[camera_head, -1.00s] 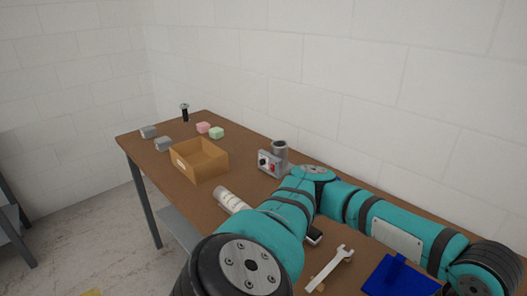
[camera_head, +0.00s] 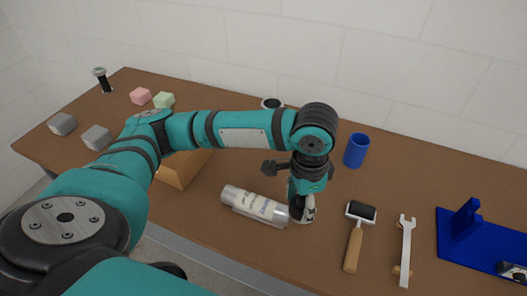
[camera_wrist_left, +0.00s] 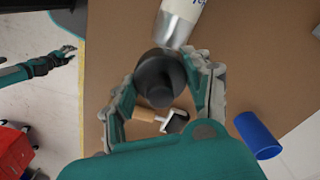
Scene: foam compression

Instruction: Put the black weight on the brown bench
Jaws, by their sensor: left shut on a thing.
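My left gripper (camera_head: 303,208) points down over the brown bench (camera_head: 395,180), beside the right end of the white bottle. It also shows in the left wrist view (camera_wrist_left: 162,88), where its fingers are shut on the black weight (camera_wrist_left: 158,72), a dark round piece with a raised middle. In the head view the weight is mostly hidden by the gripper. I cannot tell whether its underside touches the bench. A teal arm with dark fingers, which seems to be my right one, shows at the left of the wrist view; its jaw state is unclear.
A white bottle (camera_head: 255,205) lies by the gripper. A roller (camera_head: 355,236), a wrench (camera_head: 404,252), a blue cup (camera_head: 356,150) and a blue stand (camera_head: 475,240) are to the right. A box (camera_head: 180,170), foam blocks and grey blocks are left. Bare bench lies behind the roller.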

